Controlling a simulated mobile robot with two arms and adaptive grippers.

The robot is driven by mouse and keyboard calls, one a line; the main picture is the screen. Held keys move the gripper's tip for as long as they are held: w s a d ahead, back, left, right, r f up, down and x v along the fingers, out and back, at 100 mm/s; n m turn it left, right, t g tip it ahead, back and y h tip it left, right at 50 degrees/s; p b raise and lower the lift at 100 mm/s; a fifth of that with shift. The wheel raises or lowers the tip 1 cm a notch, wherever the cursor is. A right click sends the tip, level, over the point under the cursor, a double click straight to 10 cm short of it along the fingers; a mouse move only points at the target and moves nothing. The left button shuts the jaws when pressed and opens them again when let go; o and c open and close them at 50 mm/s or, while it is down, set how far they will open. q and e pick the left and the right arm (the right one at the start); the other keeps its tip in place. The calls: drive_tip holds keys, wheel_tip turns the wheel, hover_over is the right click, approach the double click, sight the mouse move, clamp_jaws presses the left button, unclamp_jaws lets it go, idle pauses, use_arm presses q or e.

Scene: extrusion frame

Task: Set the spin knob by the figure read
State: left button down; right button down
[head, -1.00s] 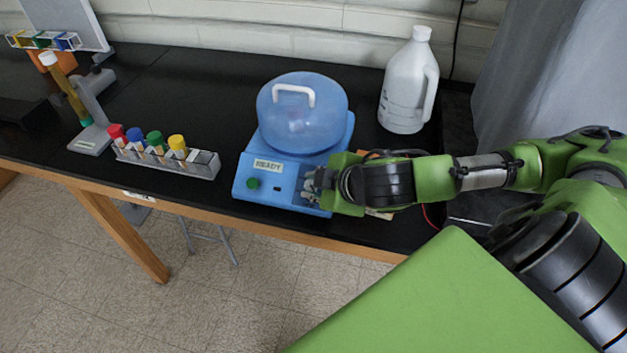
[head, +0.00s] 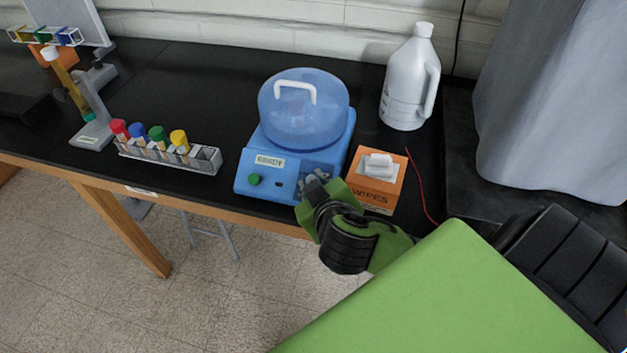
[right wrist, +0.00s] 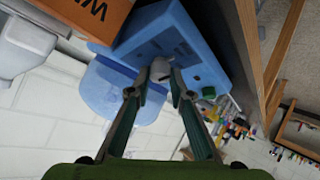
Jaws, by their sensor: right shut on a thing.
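The blue centrifuge (head: 335,165) stands near the table's front edge under a closed translucent blue lid (head: 303,115) with a white handle. Its front has a label strip (head: 270,161), too small to read surely, and a green button (head: 254,180). My right gripper (head: 316,186) is at the right of this front face and largely hides the spin knob there. In the right wrist view, the pale grey spin knob (right wrist: 160,69) sits between the tips of my right gripper (right wrist: 158,86), which is shut on it. My left gripper is not in view.
An orange wipes box (head: 377,181) stands close to the right of the centrifuge, beside my arm. A white jug (head: 408,80) is behind it. A rack of colour-capped tubes (head: 204,159) stands left. A red wire (head: 420,185) lies at the right.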

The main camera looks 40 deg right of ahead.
drive_tip(key=shift+f, duration=0.15)
idle(0.4)
drive_tip(key=c, duration=1.9)
unclamp_jaws()
drive_tip(key=shift+o, duration=0.4)
